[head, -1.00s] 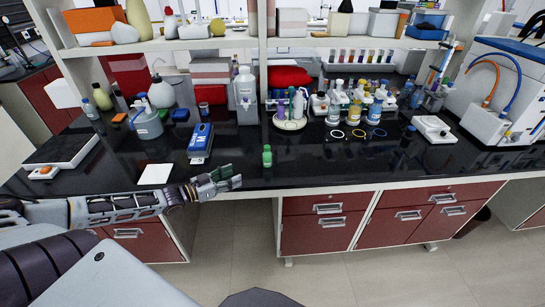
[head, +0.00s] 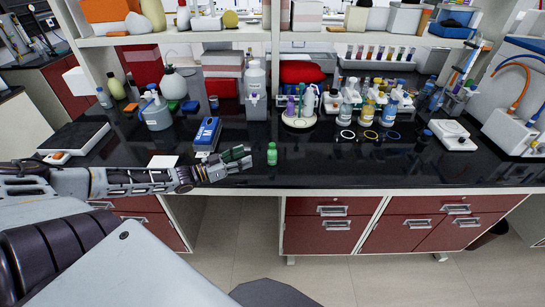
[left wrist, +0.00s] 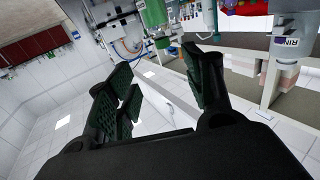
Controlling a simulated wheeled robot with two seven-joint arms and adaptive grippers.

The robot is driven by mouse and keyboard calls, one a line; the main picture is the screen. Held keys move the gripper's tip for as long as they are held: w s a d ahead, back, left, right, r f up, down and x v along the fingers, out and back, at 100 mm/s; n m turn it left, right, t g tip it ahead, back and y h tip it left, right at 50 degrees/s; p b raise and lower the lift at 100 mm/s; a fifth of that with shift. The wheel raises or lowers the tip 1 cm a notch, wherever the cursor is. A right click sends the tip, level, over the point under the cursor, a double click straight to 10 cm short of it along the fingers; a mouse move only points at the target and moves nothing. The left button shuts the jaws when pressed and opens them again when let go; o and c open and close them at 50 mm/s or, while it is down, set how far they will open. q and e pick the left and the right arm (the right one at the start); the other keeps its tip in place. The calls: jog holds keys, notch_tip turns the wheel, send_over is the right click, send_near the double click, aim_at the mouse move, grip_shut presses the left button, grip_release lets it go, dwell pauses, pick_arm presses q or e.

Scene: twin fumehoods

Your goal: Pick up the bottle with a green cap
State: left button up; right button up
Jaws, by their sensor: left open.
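A small green bottle with a green cap (head: 272,154) stands upright near the front edge of the black bench. My left gripper (head: 242,158) is open and empty, just left of the bottle at about its height, with a small gap between them. In the left wrist view the bottle (left wrist: 153,14) shows cap downward at the top, beyond the open fingers (left wrist: 160,75). My right gripper is not in view.
A blue handheld device (head: 207,134) and a white sheet (head: 162,161) lie left of the bottle. The bench is clear just right of the bottle.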

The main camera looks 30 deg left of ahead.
aim_at(270, 146)
pick_arm(q)
jog(key=shift+w+d+b, duration=0.15)
jog(key=shift+w+b, duration=0.15)
jog(key=shift+w, duration=0.05)
jog(key=shift+b+x, duration=0.8)
jog(key=shift+x, duration=0.5)
jog(key=shift+b+x, duration=0.45)
jog(key=shift+x, duration=0.4)
jog(key=shift+b+x, duration=0.35)
jog(key=shift+x, duration=0.65)
jog(key=shift+w+d, duration=0.2)
jog(key=shift+w, duration=0.2)
jog(key=shift+w+d, duration=0.15)
jog(key=shift+w, duration=0.1)
jog(key=shift+w+b, duration=0.3)
jog(key=shift+b, duration=0.05)
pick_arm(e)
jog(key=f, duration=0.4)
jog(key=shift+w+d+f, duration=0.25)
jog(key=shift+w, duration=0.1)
